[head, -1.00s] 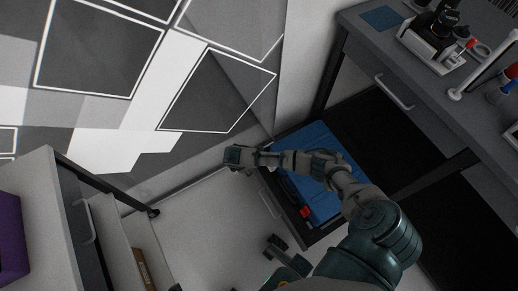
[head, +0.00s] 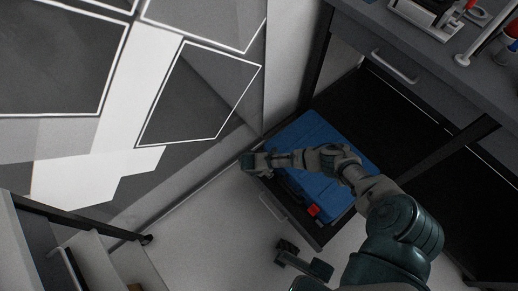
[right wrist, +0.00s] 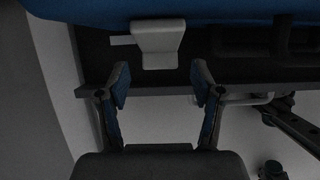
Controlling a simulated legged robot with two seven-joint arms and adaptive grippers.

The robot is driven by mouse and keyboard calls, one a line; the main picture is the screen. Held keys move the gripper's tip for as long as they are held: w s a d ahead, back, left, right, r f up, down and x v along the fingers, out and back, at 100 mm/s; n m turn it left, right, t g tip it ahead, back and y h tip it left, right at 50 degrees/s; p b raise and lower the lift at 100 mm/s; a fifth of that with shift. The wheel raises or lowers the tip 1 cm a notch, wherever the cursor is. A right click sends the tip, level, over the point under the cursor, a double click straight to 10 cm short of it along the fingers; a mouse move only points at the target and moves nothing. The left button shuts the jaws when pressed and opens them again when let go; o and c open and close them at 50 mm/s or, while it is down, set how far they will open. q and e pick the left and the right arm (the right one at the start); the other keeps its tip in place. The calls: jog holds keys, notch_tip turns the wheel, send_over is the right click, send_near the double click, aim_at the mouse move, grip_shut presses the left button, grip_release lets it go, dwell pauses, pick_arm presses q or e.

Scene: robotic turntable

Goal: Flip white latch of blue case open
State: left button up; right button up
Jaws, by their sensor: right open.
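The blue case (head: 312,135) lies on a dark low shelf, partly covered by my right arm in the head view. The right wrist view shows the case's blue edge (right wrist: 220,14) along the top. The white latch (right wrist: 158,42) hangs from that edge over the dark front, looking pale grey in shadow. My right gripper (right wrist: 161,84) is open and empty, its two fingers spread just below the latch, one toward each side. In the head view, the right gripper (head: 252,161) is at the case's left front edge. What seems to be my left gripper (head: 303,260) is low in the head view; its jaw state is unclear.
A red piece (head: 313,211) shows near the case's front corner. The dark shelf edge (head: 300,226) and a handle (head: 271,206) lie in front. A grey bench (head: 440,60) stands at upper right. White floor (head: 215,235) is clear at left.

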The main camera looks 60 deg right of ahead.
jog(key=shift+s+d+f, duration=0.1)
jog(key=shift+d+f, duration=0.1)
jog(key=shift+f, duration=0.45)
jog(key=shift+r, duration=0.1)
